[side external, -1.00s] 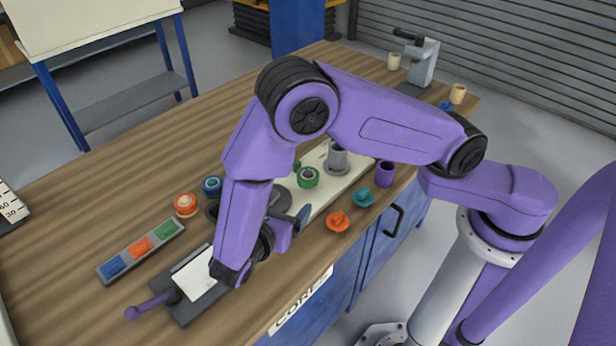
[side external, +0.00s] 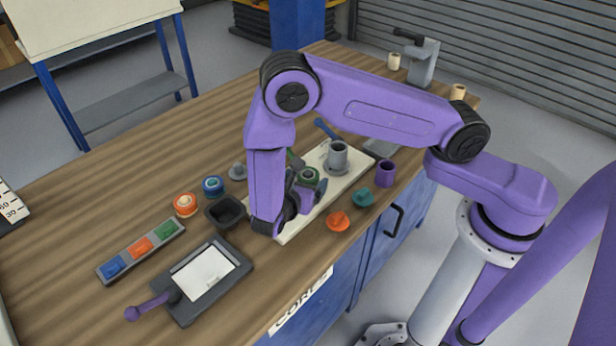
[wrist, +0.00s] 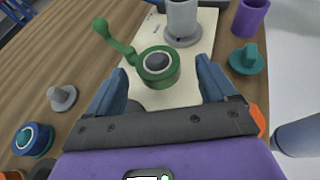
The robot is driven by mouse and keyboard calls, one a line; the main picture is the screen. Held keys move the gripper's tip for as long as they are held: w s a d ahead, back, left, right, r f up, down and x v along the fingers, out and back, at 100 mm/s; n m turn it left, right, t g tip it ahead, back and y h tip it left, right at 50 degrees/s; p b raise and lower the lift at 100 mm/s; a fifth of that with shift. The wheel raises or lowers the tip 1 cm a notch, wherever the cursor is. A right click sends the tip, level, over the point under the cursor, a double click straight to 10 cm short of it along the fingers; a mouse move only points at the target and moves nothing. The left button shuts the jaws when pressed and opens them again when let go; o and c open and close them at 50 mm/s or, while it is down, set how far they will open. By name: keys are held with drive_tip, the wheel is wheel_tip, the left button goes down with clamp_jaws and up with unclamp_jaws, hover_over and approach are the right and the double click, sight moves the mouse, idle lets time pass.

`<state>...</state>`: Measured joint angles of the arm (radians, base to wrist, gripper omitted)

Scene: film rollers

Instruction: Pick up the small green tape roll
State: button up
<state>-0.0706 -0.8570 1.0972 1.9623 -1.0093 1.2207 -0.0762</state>
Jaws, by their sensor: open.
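The small green tape roll (side external: 308,175) lies on the cream board (side external: 292,227). In the wrist view the green roll (wrist: 159,78) has a dark centre, and a green arm with a rounded end sticks out from it towards the upper left. My gripper (side external: 307,182) is open near the roll, and my arm partly hides that spot in the side view. In the wrist view the two blue fingers of my gripper (wrist: 160,68) stand apart to the left and right of the roll. The roll appears between and just beyond the fingertips; contact cannot be told.
A grey cylinder (side external: 338,158) stands behind the roll on the board. A purple cup (side external: 386,174), teal knob (side external: 363,197) and orange knob (side external: 338,221) are right of the board. A dark bin (side external: 226,212), grey peg (side external: 238,171), blue roll (side external: 213,186) and orange roll (side external: 185,205) are left.

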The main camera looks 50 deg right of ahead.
sight(307, 176)
drive_tip(key=shift+x, duration=1.8)
drive_tip(key=shift+w+r, duration=0.1)
drive_tip(key=c, duration=1.1)
drive_tip(key=shift+o, duration=0.2)
drive_tip(key=shift+r, duration=0.1)
